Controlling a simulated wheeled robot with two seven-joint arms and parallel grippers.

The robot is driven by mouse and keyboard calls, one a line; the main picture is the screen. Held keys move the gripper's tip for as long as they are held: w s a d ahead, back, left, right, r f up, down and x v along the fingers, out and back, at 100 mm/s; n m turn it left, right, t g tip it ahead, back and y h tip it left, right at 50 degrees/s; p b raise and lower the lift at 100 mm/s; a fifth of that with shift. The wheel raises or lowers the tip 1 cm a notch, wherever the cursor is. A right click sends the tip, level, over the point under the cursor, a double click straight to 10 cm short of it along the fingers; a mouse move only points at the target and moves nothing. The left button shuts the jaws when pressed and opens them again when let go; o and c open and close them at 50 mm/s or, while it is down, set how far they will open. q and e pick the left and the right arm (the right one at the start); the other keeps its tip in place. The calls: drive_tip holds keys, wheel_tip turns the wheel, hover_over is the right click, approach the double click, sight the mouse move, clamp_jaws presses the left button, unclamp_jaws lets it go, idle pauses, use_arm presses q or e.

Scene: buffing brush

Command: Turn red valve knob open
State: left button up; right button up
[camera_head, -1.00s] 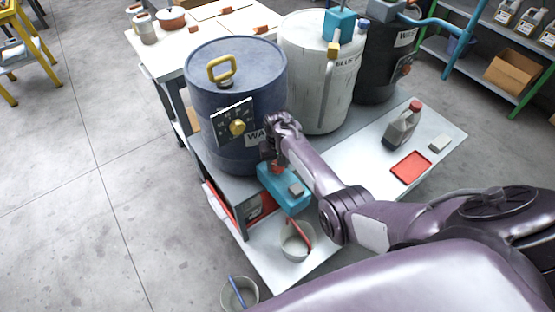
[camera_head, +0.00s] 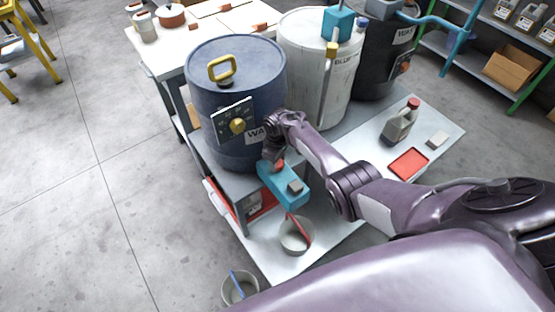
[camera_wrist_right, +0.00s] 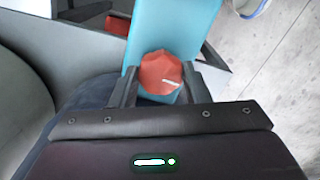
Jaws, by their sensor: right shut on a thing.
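The red valve knob (camera_head: 279,166) sits on the teal box (camera_head: 292,198) in front of the blue drum, low on the cart. In the right wrist view the faceted red knob (camera_wrist_right: 160,73) is between the two dark fingers, with the teal body (camera_wrist_right: 172,28) behind it. My right gripper (camera_head: 275,158) is shut on the knob, reaching down from above; its wrist hides part of the drum's front. In the right wrist view my right gripper (camera_wrist_right: 160,88) has a finger on each side of the knob. My left gripper is not in view.
The blue drum (camera_head: 235,90) with a yellow handle stands close behind the gripper. A white drum (camera_head: 312,60) and a dark drum stand farther right. A red tray (camera_head: 408,163), a grey bottle (camera_head: 399,124) and a small bucket (camera_head: 296,236) are on the lower surfaces.

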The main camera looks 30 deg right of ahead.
drive_tip(key=shift+n, duration=0.5)
drive_tip(key=o, duration=1)
drive_tip(key=shift+c, duration=0.2)
drive_tip(key=shift+r, duration=0.1)
wheel_tip(320, 180, up, 8)
drive_tip(key=shift+f+p, duration=0.2)
drive_tip(key=shift+p, duration=1)
